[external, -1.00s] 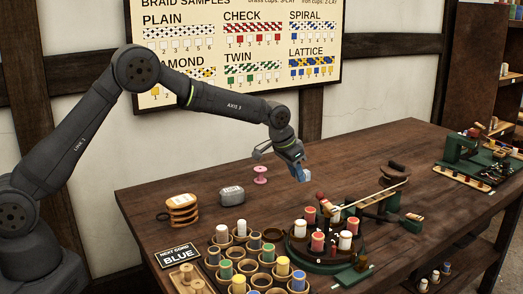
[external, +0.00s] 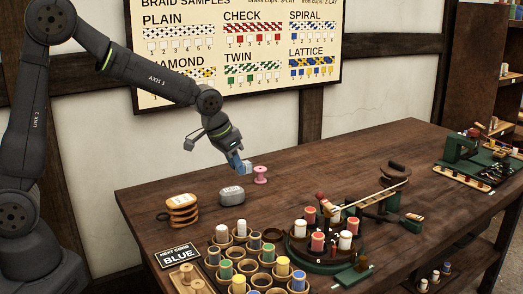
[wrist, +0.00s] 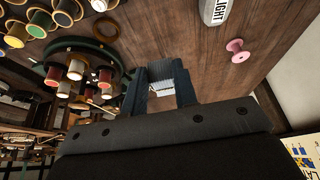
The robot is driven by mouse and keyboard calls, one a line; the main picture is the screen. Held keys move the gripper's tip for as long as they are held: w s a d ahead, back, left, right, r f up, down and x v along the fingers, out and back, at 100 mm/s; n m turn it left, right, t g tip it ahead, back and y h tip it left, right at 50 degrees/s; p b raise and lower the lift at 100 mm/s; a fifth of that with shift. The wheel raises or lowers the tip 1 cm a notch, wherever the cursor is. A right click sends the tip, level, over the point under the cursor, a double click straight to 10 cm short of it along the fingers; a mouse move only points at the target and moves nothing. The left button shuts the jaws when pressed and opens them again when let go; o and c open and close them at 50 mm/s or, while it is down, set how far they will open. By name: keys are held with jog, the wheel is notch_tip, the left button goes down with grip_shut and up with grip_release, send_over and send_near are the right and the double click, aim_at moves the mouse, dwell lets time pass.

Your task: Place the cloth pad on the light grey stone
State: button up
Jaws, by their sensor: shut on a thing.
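My gripper (external: 241,166) is above the table, to the upper right of the light grey stone (external: 231,195) in the external view, and apart from it. It is shut on the cloth pad (wrist: 164,87), a small pale piece showing between the two dark blue fingers in the wrist view. Most of the pad is hidden by the fingers. The stone is a rounded block on the table; in the wrist view it shows at the top edge (wrist: 214,10) with the word LIGHT, partly cut off. Its top looks bare.
A pink spool (external: 260,175) stands right of the stone. Crowded bobbins in cups (external: 240,262) and a round green braiding stand (external: 320,255) fill the front. The table's middle back is clear.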

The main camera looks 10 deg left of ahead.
jog(key=s+a, duration=0.1)
jog(key=a, duration=0.1)
send_over(229, 190)
jog(key=s+a, duration=0.1)
notch_tip(229, 190, down, 7)
jog(key=shift+s+a+r, duration=0.1)
jog(key=shift+s, duration=0.05)
jog(key=shift+f, duration=2.05)
jog(key=shift+f, duration=0.1)
jog(key=o, duration=0.9)
jog(key=shift+o, duration=0.2)
